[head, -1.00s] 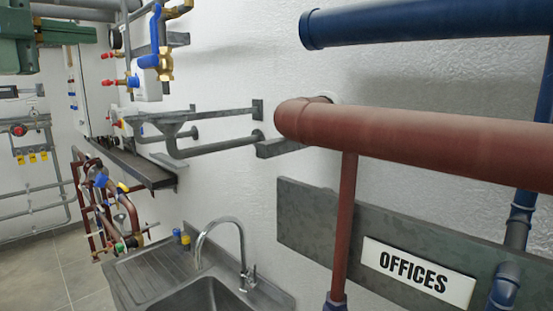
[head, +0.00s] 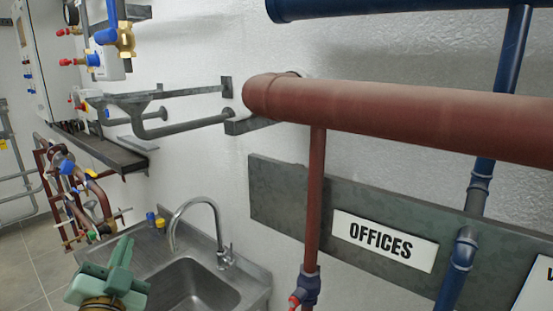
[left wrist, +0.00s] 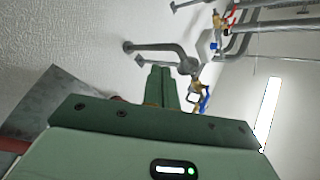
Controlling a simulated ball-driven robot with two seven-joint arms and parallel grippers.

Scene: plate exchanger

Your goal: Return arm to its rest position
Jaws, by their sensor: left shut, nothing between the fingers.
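My left gripper (head: 122,250) is at the lower left of the head view, pale green, in front of the steel sink. Its fingers are together and hold nothing. In the left wrist view the two green fingers (left wrist: 162,84) stand side by side, closed, with wall and pipework behind them. My right gripper is in neither view.
The steel sink (head: 247,293) with its curved tap (head: 197,203) lies right of my gripper. A thick red-brown pipe (head: 400,118) crosses above. A grey panel with the OFFICES sign (head: 385,240) is on the wall. Valves and red-brown pipes (head: 85,195) stand at left.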

